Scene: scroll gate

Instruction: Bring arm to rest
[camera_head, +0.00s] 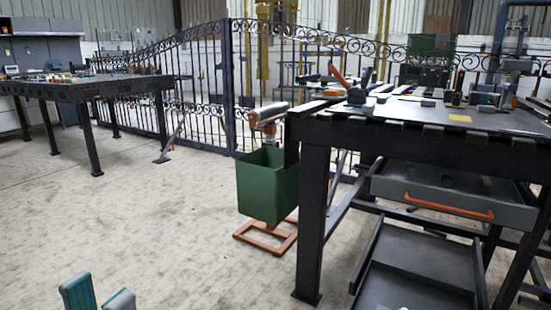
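My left gripper (99,291) shows at the bottom left edge of the head view. Only its two teal and grey fingertips are visible. They stand apart with nothing between them, above the bare floor. The rest of my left arm is cut off by the frame. My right gripper is not in view.
A dark workbench (310,130) with tools stands at the right, with an open drawer (455,205) and a lower tray. A green bin (266,190) stands beside it. Another workbench (85,90) is at the left. A scroll gate (225,85) spans the back. The floor (140,210) between is clear.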

